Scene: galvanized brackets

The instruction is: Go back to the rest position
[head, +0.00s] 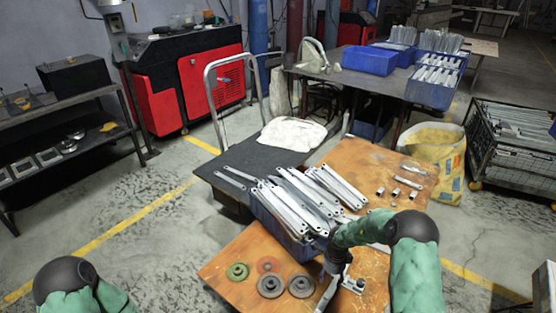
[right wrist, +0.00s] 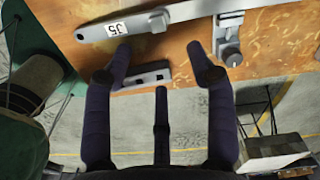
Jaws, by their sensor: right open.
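My right gripper (head: 338,262) hangs over the front part of the wooden table; in the right wrist view its two fingers (right wrist: 158,56) are spread apart with nothing between the tips. A grey metal bracket (right wrist: 185,12) with a white label reading like "35" lies on the wood just beyond the fingertips. A small metal block with holes (right wrist: 147,77) lies by the left finger. Only a green and black part of my left arm shows at the lower left of the head view; its gripper is out of view.
A blue crate (head: 268,222) full of galvanized brackets (head: 300,198) stands left of my right arm. Several round discs (head: 270,285) lie on the front wooden surface (head: 226,262). Small metal parts (head: 407,183) lie at the right. Clear floor (head: 150,255) lies at the left.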

